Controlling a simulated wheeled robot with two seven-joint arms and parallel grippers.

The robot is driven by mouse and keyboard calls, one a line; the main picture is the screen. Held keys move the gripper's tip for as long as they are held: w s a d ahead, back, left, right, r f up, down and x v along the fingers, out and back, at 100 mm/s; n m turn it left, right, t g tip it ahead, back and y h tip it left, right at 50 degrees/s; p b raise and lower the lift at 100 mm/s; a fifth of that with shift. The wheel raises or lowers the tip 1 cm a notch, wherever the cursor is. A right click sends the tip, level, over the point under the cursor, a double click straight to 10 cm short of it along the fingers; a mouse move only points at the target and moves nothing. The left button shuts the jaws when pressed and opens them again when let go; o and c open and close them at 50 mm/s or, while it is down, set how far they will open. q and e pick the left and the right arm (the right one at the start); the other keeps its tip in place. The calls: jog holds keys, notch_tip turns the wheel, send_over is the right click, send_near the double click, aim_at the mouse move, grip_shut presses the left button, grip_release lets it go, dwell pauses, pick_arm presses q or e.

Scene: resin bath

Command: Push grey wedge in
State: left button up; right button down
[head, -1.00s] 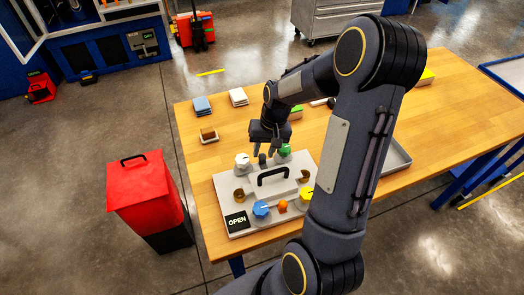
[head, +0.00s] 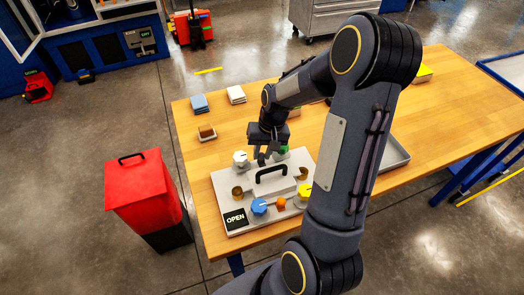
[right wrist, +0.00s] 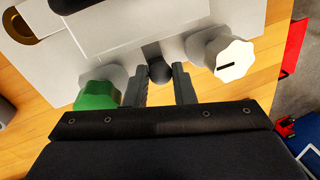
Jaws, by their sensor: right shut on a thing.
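The grey wedge (right wrist: 159,70) is a small dark piece with a rounded end at the back edge of the pale panel box (head: 226,187). It sits between the white knob (head: 240,158) and the green knob (right wrist: 97,95). My right gripper (head: 263,157) reaches down from behind the box. In the right wrist view its two fingers (right wrist: 161,88) stand either side of the wedge's rounded end, shut on it. In the head view the fingers mostly hide the wedge. How deep it sits, I cannot tell. My left gripper is not in view.
The box carries a black handle (head: 270,170), a blue knob (head: 259,207), a yellow knob (head: 305,192), an orange knob (head: 281,202) and an "OPEN" sign (head: 236,219). A red bin (head: 146,190) stands left of the table. My right arm hides the table's middle.

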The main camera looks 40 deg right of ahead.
jog(key=shift+s+a+r, duration=0.1)
jog(key=shift+s+a, duration=0.15)
jog(key=shift+s, duration=0.35)
jog(key=shift+w, duration=0.15)
jog(key=c, duration=1.5)
grip_release()
jog(key=shift+d, duration=0.1)
jog(key=shift+s+d+r, duration=0.15)
jog(key=shift+d+r, duration=0.05)
jog(key=shift+r, duration=1.05)
jog(key=shift+s+d+r, duration=0.15)
jog(key=shift+d+r, duration=0.05)
jog(key=shift+r, duration=1.1)
jog(key=shift+s+d+r, duration=0.15)
jog(key=shift+d+r, duration=0.05)
jog(key=shift+r, duration=1.05)
